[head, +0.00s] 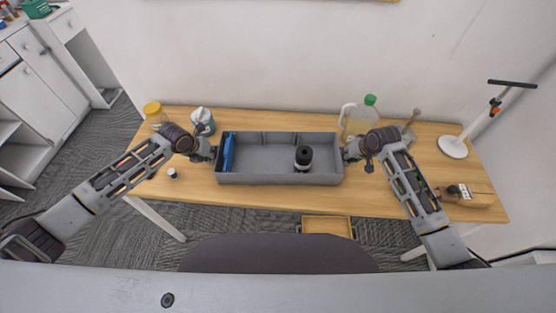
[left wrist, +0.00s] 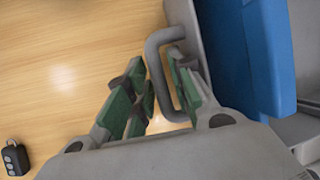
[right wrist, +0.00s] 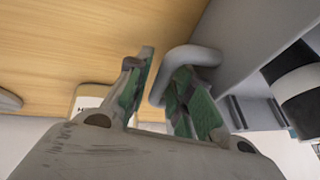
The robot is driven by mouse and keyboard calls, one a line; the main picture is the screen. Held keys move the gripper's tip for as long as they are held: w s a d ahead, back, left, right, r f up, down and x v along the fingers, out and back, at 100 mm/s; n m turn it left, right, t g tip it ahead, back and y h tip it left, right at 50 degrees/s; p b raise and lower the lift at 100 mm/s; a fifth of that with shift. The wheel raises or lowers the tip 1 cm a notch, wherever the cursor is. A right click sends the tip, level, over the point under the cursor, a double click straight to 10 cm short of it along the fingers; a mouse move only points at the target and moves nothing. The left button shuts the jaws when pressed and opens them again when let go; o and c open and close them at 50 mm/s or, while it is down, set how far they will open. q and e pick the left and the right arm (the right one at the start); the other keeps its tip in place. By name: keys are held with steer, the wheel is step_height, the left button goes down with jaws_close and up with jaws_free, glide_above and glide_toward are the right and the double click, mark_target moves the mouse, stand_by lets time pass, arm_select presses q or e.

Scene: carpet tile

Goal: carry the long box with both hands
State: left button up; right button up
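The long grey open box (head: 280,179) lies lengthwise on the wooden table, with a loop handle on each end. My left gripper (head: 213,153) is at its left end. In the left wrist view the left handle (left wrist: 153,62) lies between the spread green-padded fingers (left wrist: 158,88), with gaps visible. My right gripper (head: 346,153) is at the right end. In the right wrist view the right handle (right wrist: 192,54) reaches between the spread fingers (right wrist: 165,80); contact is unclear. A blue object (head: 228,152) and a black-and-white cylinder (head: 303,158) are inside the box.
A yellow-lidded jar (head: 154,112) and a blue-and-white container (head: 203,121) stand behind my left arm. A green-capped jug (head: 365,113) stands behind my right gripper. A small dark item (head: 172,174) lies front left, a cardboard box (head: 467,196) at right. A chair back (head: 278,255) is in front.

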arm_select(q)
steer(key=shift+c, duration=0.5)
arm_select(e)
steer(key=shift+c, duration=0.5)
arm_select(q)
jaws_close()
arm_select(e)
jaws_close()
arm_select(q)
steer(key=shift+w+r, duration=0.1)
steer(key=shift+r, duration=0.15)
arm_select(e)
steer(key=shift+r, duration=0.2)
